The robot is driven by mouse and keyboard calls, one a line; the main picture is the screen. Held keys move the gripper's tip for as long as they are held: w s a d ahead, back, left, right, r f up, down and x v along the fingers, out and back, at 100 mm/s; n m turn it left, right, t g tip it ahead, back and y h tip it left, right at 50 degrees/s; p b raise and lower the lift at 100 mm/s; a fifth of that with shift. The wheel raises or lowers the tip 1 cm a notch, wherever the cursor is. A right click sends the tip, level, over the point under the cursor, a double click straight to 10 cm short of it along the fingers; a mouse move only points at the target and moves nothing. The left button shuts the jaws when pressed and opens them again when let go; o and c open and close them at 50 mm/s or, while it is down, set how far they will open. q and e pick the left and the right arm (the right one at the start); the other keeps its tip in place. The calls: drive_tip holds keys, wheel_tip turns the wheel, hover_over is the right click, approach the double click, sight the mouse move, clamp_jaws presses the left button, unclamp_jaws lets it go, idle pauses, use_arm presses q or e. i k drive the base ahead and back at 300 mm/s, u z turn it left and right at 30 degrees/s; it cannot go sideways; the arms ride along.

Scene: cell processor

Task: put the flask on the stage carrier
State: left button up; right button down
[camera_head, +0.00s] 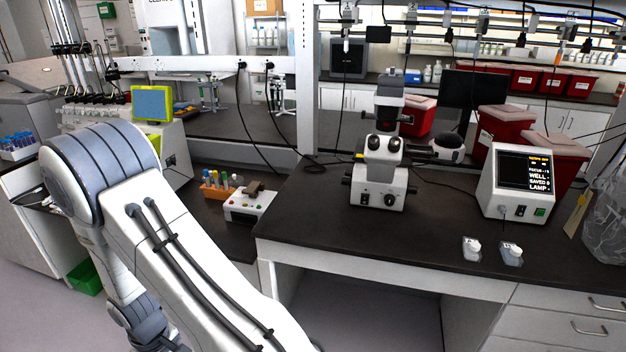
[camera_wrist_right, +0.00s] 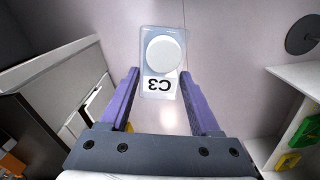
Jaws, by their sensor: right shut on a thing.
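In the right wrist view my right gripper (camera_wrist_right: 160,84) is shut on a clear flask (camera_wrist_right: 165,62). The flask has a round white cap and a label reading C3, upside down in this view. It is held at the fingertips, with floor behind it. The microscope (camera_head: 384,150) stands on the dark bench in the head view; I cannot make out a stage carrier on it. Two more small flasks with white caps, one on the left (camera_head: 472,248) and one on the right (camera_head: 511,254), rest near the bench's front edge. Neither gripper shows in the head view.
A display box (camera_head: 515,185) stands right of the microscope. A white device (camera_head: 250,203) and an orange tube rack (camera_head: 219,189) are on its left. Red bins (camera_head: 500,135) stand behind. One of my arms covers the lower left.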

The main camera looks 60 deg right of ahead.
sight(430, 149)
drive_tip(key=z, duration=1.4)
